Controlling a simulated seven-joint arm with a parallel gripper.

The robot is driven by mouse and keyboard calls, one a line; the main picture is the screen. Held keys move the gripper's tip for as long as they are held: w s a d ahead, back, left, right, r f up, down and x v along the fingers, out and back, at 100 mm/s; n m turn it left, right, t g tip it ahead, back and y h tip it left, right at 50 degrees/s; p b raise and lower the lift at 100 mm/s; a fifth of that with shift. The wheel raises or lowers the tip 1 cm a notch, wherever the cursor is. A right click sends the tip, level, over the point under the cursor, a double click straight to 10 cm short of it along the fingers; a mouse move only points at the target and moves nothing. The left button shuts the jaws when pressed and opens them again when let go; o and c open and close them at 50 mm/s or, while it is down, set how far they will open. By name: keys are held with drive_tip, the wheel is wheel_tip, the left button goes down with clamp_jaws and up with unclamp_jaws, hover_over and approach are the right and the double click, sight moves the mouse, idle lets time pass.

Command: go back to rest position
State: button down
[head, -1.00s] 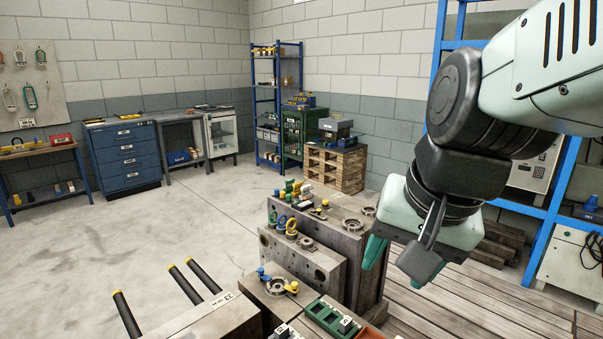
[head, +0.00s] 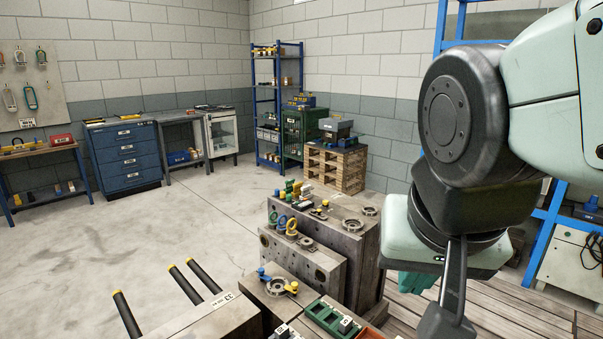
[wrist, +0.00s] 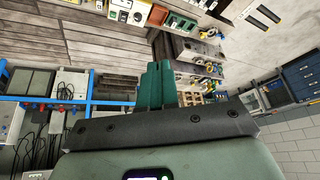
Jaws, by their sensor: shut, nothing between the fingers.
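My gripper (head: 415,283) hangs at the right of the head view, to the right of the mould blocks and over the wooden plank floor. Its green fingers are partly hidden behind my wrist parts. In the wrist view the two green fingers of my gripper (wrist: 157,85) lie side by side, shut, with nothing between them. The fingers touch nothing that I can see.
Mould blocks (head: 345,235) with rings and coloured fittings stand just left of my gripper. A green tray (head: 328,318) lies at the front. A blue rack (head: 548,235) stands at the right. The concrete floor (head: 130,235) at left is mostly clear.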

drive_tip(key=w+d+f+n+g+h, duration=0.1)
drive_tip(key=w+d+f+g, duration=0.2)
drive_tip(key=w+d+f, duration=0.8)
drive_tip(key=shift+w+d+f+n+g+y, duration=0.55)
drive_tip(key=shift+d+f, duration=0.8)
drive_tip(key=shift+f, duration=2.7)
drive_tip(key=shift+w+d+f+n+g+y, duration=0.2)
drive_tip(key=shift+d+f+n, duration=0.9)
drive_tip(key=shift+f, duration=3)
drive_tip(key=shift+w+d+f+n+g+y, duration=0.15)
drive_tip(key=shift+w+d+f+n+g, duration=0.4)
drive_tip(key=shift+d+f, duration=2.3)
drive_tip(key=shift+a+f, duration=0.4)
drive_tip(key=shift+f, duration=0.3)
drive_tip(key=shift+a+f, duration=0.45)
drive_tip(key=shift+f, duration=0.2)
drive_tip(key=shift+a+f, duration=0.4)
drive_tip(key=shift+f, duration=0.3)
drive_tip(key=shift+r, duration=3.5)
